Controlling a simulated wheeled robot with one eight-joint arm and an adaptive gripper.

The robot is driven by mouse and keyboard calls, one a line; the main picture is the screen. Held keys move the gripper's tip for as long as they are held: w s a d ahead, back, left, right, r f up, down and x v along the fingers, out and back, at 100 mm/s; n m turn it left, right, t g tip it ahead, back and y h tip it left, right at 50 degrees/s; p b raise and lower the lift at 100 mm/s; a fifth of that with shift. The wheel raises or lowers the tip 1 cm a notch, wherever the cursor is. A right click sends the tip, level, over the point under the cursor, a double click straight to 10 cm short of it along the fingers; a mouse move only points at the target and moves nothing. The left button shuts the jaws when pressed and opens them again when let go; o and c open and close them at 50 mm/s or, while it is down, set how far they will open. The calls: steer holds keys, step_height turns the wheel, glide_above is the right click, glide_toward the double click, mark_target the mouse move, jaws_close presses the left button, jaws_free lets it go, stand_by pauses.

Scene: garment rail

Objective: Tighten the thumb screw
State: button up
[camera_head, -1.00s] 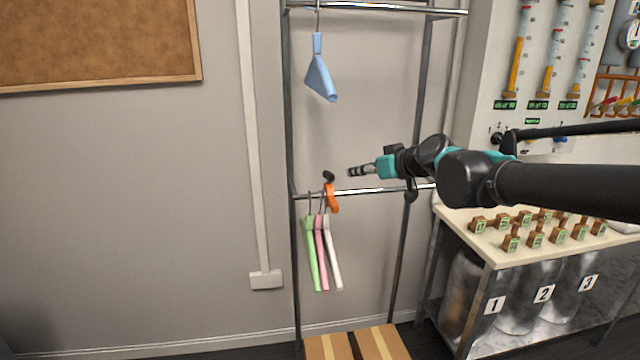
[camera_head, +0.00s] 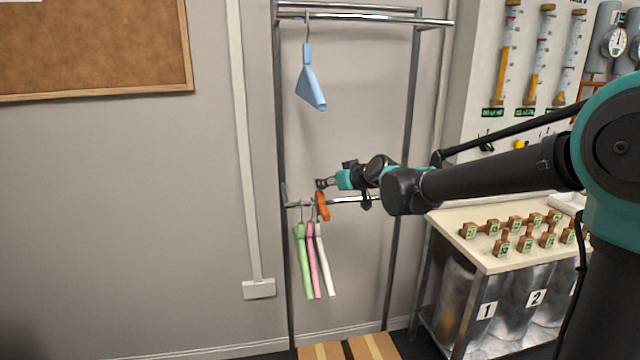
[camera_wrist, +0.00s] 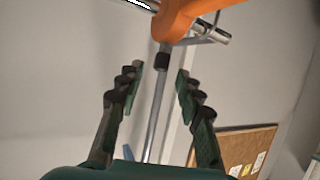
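An orange clamp (camera_head: 322,206) sits on the lower rail near its left end, and it fills the top of the wrist view (camera_wrist: 183,20). A dark knob, apparently the thumb screw (camera_wrist: 162,58), sticks out from the clamp in the wrist view. My gripper (camera_wrist: 160,72) is open, with one finger on each side of the knob in the picture. I see gaps between knob and fingers, and cannot tell if the knob is fully between the tips. In the head view my gripper (camera_head: 323,184) is just above the clamp and hides the knob.
Green (camera_head: 304,260), pink (camera_head: 314,260) and white (camera_head: 325,262) hangers hang below the clamp. A blue hanger (camera_head: 311,84) hangs from the upper rail (camera_head: 360,15). A table (camera_head: 480,250) with several small wooden blocks stands right. Open wall lies left of the rack.

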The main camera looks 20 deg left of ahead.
steer(key=shift+x, duration=2.45)
jaws_close()
